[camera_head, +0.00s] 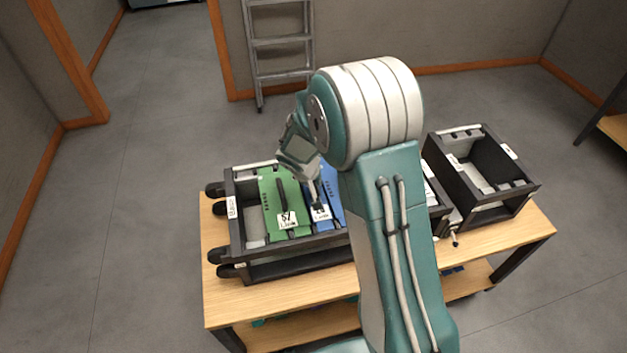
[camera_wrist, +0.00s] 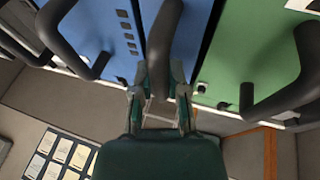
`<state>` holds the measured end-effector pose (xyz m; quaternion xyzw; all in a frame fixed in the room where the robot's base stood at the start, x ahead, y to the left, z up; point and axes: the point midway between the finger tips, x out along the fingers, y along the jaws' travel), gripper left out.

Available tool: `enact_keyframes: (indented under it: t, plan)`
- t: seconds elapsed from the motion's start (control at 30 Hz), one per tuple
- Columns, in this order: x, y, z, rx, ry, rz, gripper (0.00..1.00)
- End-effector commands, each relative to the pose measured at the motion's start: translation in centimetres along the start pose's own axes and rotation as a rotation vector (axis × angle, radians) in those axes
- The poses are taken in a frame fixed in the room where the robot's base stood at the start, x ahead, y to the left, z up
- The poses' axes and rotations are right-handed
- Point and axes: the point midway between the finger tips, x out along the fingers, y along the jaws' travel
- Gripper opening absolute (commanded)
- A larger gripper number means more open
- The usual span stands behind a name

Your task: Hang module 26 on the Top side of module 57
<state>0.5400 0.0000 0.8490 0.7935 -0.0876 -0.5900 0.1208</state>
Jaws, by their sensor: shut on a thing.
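The green module (camera_head: 274,192), labelled 57, sits in the black rack frame (camera_head: 236,225) on the table, with a black handle on its face. Right beside it is a blue module (camera_head: 332,190); its small label is hard to read and my arm partly hides it. In the wrist view the blue module (camera_wrist: 112,42) is left of the green module (camera_wrist: 250,55). My gripper (camera_wrist: 160,98) is shut on the black handle (camera_wrist: 162,35) of the blue module. In the head view my gripper (camera_head: 316,192) points down at the blue module. Both modules appear side by side in the frame.
A second black rack frame (camera_head: 525,186), mostly empty, stands at the right of the wooden table (camera_head: 225,300). A ladder (camera_head: 280,42) leans on the back wall. My arm hides the table's middle. The floor left of the table is clear.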

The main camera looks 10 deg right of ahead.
Motion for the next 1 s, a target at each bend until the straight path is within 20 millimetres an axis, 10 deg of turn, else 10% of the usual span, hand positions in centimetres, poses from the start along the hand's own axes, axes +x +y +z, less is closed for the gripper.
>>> enact_keyframes:
  t: [0.03,0.13,0.57,1.0]
  plan:
    - [0.0,0.0,-0.1,0.000,0.003,0.000,0.00]
    - [0.0,0.0,-0.1,0.000,0.003,0.000,0.60]
    - [-0.2,0.0,0.0,-0.001,-0.001,0.000,0.60]
    - [-8.3,-0.1,-0.2,-0.001,0.005,0.000,0.60]
